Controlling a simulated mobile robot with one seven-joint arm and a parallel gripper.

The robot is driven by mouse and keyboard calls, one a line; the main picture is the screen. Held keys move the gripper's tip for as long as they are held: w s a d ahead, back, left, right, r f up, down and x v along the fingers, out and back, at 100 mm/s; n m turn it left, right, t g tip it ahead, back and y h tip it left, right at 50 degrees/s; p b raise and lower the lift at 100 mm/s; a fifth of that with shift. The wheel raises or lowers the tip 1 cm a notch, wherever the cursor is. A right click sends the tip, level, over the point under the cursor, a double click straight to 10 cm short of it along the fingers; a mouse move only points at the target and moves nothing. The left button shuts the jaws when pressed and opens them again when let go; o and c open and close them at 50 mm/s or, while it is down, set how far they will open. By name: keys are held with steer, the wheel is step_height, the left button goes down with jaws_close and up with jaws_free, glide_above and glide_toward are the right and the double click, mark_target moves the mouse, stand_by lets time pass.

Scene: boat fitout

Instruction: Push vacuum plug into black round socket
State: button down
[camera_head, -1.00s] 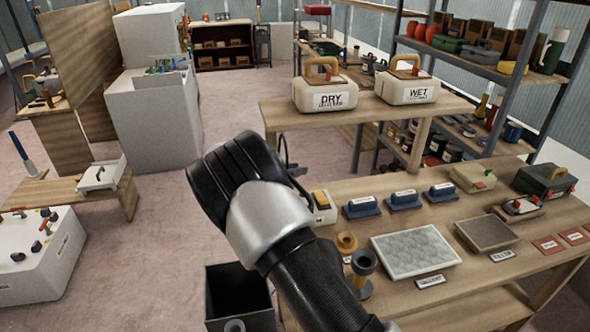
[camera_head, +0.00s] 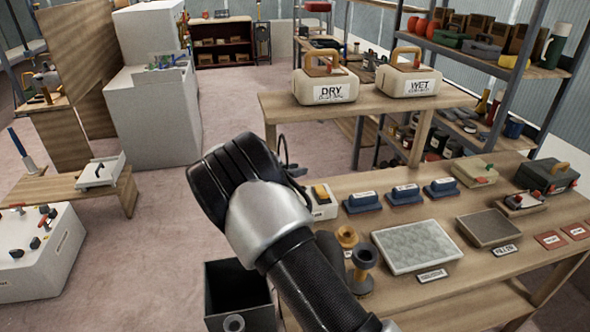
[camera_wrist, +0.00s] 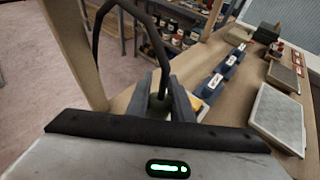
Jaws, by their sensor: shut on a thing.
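In the wrist view my gripper (camera_wrist: 160,92) is shut on the vacuum plug (camera_wrist: 158,103), a small dark piece mostly hidden between the fingers. A black cable (camera_wrist: 96,42) loops up from it and bends down to the left. In the head view my arm covers the gripper, and only a bit of cable (camera_head: 284,150) shows beside the wrist. A white box with a yellow switch (camera_head: 320,200) stands at the workbench's left edge, close to my wrist in the picture. I cannot make out a black round socket in either view.
Containers marked DRY (camera_head: 325,83) and WET (camera_head: 410,82) stand on a bench behind. A black bin (camera_head: 238,290) is below.

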steer(key=shift+f+b, duration=0.4)
steer(key=shift+f, duration=0.3)
steer(key=shift+f, duration=0.2)
